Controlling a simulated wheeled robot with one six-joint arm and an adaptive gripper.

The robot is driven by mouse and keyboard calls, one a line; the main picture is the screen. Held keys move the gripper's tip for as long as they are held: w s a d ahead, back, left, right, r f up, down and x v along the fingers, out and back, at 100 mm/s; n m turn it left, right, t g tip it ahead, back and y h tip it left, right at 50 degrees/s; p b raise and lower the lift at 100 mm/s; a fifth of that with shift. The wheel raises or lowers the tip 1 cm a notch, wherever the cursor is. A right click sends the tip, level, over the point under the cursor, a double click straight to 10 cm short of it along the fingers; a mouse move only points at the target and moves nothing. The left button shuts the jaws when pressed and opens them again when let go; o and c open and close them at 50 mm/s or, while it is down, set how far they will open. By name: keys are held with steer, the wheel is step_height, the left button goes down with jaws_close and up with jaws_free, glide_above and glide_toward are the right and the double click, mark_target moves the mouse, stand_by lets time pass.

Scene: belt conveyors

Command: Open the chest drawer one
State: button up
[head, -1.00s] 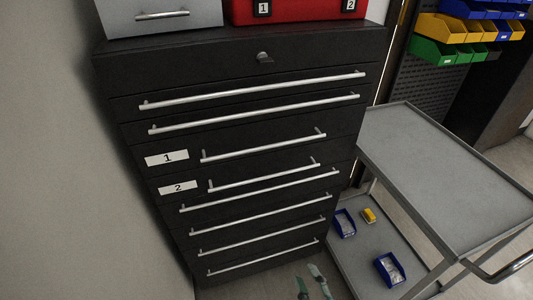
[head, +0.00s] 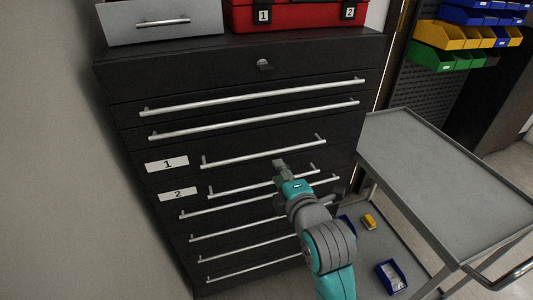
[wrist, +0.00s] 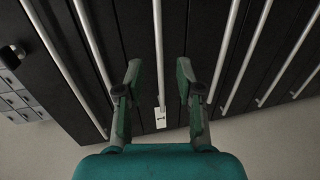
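The black chest (head: 240,90) stands ahead with several silver bar handles. Drawer one's handle (head: 262,151) is beside the label "1" (head: 167,164). My gripper (head: 281,168) is in front of the chest, appearing just below this handle in the head view. In the wrist view my gripper (wrist: 159,72) is open, with one finger on each side of the line of drawer one's handle (wrist: 158,45). The label "1" (wrist: 160,118) shows there below the handle's end. Nothing is held, and I cannot tell whether the fingers touch anything. Drawer one is shut.
Drawer two's handle (head: 235,184) is close below. A grey cart (head: 440,170) stands at the right, with blue bins (head: 391,277) on its lower shelf. A grey drawer box (head: 160,22) and a red toolbox (head: 295,16) sit on the chest. A wall bounds the left.

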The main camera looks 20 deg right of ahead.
mark_target(267, 154)
steer(key=w, duration=0.3)
steer(key=w+f, duration=0.1)
steer(key=w, duration=0.3)
steer(key=w+f, duration=0.1)
steer(key=w, duration=0.2)
steer(key=shift+w, duration=0.35)
jaws_close()
